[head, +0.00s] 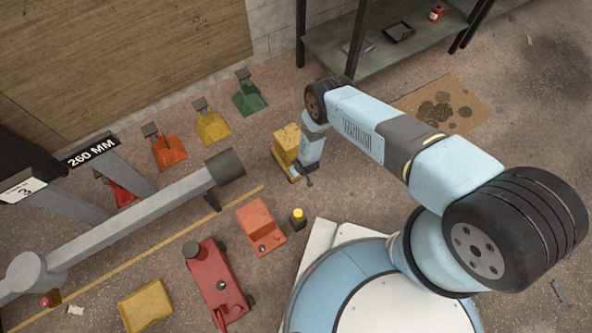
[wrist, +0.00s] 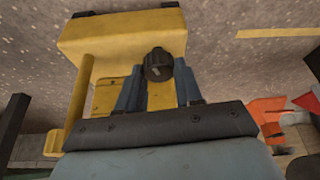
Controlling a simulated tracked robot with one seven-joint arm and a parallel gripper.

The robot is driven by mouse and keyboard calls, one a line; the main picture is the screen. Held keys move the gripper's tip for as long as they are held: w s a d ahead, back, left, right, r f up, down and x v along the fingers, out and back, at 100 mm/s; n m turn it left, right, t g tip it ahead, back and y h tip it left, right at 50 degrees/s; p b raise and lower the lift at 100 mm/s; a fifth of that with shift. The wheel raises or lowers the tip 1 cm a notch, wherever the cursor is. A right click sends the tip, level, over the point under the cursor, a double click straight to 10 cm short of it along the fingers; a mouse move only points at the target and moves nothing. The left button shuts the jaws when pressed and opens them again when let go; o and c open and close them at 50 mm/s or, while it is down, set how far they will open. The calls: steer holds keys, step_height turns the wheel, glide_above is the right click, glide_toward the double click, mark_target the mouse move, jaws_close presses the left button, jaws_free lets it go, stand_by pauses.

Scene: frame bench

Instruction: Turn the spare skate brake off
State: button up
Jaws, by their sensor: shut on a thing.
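A yellow skate (head: 287,143) stands on the floor near the middle of the head view, beside the end of my arm. It fills the upper part of the wrist view (wrist: 115,42), with a worn body and a bar on its left side. A dark round knob (wrist: 158,65), which looks like its brake, sits on its face with a pale mark. My gripper (wrist: 159,82) has one finger on each side of the knob and is shut on it. Whether the brake is on or off I cannot tell.
Red, yellow and green stands (head: 247,97) line the wall on the left. A grey beam (head: 130,225), a red jack (head: 217,284) and an orange block (head: 261,229) lie nearer. A green shelf (head: 340,45) stands behind.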

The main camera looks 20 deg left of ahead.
steer(key=shift+s+a+m+t+h, duration=0.1)
steer(key=shift+m+t+h, duration=0.15)
steer(key=shift+m, duration=0.75)
steer(key=shift+s+m+t+h, duration=0.1)
steer(key=shift+m+t+h, duration=0.15)
steer(key=shift+m, duration=0.75)
steer(key=o, duration=1)
steer(key=shift+w, duration=0.1)
steer(key=shift+o, duration=0.2)
steer(key=v, duration=1.3)
steer(key=shift+s+r, duration=0.2)
steer(key=shift+r, duration=0.05)
